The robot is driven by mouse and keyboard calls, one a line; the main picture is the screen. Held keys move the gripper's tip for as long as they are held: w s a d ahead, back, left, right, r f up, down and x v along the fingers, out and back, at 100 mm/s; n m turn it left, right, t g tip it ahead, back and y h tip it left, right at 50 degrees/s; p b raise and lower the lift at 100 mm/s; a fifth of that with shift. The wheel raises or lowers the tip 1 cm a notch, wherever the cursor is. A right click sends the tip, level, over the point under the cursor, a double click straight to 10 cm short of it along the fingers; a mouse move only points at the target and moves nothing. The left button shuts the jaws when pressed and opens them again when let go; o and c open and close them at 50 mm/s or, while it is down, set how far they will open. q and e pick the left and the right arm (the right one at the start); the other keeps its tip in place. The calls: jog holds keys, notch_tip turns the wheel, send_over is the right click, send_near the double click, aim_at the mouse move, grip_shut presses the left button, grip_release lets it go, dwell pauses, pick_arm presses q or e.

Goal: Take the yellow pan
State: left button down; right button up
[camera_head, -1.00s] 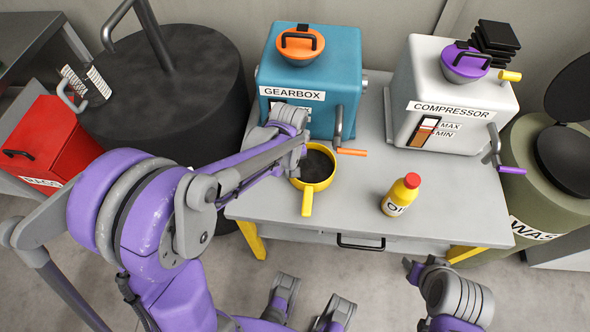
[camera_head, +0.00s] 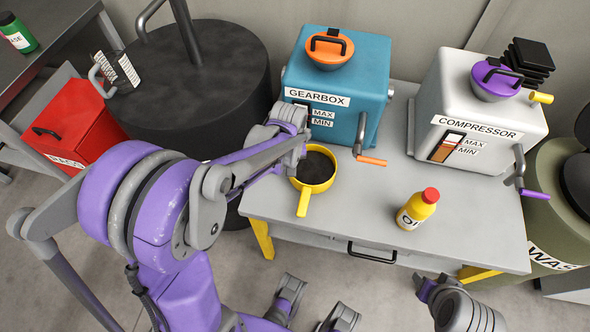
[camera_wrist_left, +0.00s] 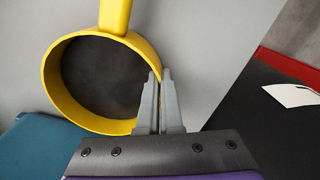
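The yellow pan (camera_head: 316,170) has a dark inside and overlaps the left front part of the grey table in the head view. Its handle points toward me. My left gripper (camera_head: 300,150) is at the pan's left far rim. In the left wrist view the pan (camera_wrist_left: 54,86) fills the upper left, and the left gripper's (camera_wrist_left: 159,78) fingers are close together, one on each side of the rim. I cannot tell whether the pan is clear of the tabletop. My right gripper (camera_head: 420,284) is low, in front of the table, away from the pan; its fingers are unclear.
The grey table (camera_head: 350,215) holds a blue gearbox (camera_head: 349,75), a white compressor (camera_head: 475,95) and a yellow oil bottle (camera_head: 417,209). The gearbox's orange-tipped lever (camera_head: 368,160) is right of the pan. A black drum (camera_head: 200,90) and red box (camera_head: 75,125) stand left.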

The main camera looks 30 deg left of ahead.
pick_arm(q)
jog(key=shift+s+a, duration=0.3)
jog(key=shift+a, duration=0.7)
jog(key=shift+s+a, duration=0.25)
jog(key=shift+a, duration=0.7)
jog(key=c, duration=1)
grip_release()
notch_tip(320, 180, up, 11)
jog(key=p, duration=0.1)
jog(key=shift+p, duration=0.35)
